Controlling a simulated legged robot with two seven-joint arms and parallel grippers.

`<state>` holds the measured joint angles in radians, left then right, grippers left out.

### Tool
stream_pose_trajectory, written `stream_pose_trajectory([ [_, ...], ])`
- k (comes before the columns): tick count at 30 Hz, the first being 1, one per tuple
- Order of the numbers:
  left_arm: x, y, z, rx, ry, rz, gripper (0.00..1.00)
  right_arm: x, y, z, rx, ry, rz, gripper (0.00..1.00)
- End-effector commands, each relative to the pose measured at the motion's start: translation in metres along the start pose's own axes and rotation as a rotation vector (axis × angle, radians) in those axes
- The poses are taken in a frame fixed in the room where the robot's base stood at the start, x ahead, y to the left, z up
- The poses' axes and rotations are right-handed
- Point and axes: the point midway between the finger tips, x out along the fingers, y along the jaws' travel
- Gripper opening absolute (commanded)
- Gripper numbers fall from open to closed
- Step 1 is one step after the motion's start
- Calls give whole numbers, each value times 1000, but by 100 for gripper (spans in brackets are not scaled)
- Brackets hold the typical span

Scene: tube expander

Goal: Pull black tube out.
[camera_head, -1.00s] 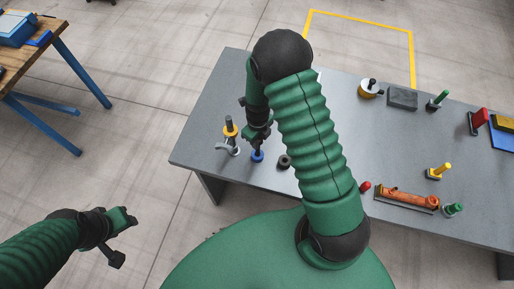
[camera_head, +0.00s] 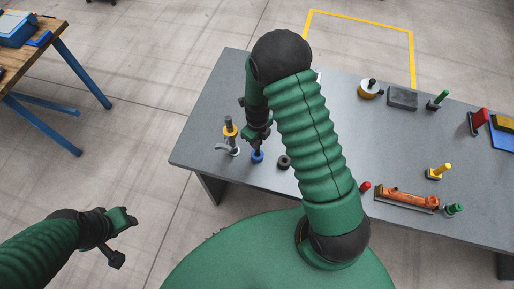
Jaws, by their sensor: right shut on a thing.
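My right gripper (camera_head: 257,140) points down over the left part of the grey table. It is shut on a slim dark piece, seemingly the black tube, just above a round blue base (camera_head: 257,156). The dark fingers mostly hide the tube, so I cannot tell whether it is still seated in the base. My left gripper (camera_head: 122,239) hangs apart from the table at the lower left, its fingers spread and empty.
A yellow-collared grey device (camera_head: 230,132) stands just left of my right gripper. A short dark ring (camera_head: 284,161) stands to its right. The grey table (camera_head: 205,125) holds an orange device (camera_head: 406,200), a grey block (camera_head: 402,99) and several coloured pieces farther right.

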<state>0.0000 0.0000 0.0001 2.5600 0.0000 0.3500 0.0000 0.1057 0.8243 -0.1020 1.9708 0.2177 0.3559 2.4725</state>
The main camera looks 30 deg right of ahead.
Motion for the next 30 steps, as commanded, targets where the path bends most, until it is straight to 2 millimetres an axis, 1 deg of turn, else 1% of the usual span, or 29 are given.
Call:
stream_pose_trajectory([
  [13,0,0,0,0,0,0,42,0,0,-1,1,2,0,0],
  [30,-11,0,-2,0,0,0,42,-11,0,-1,0,0,-1,0],
])
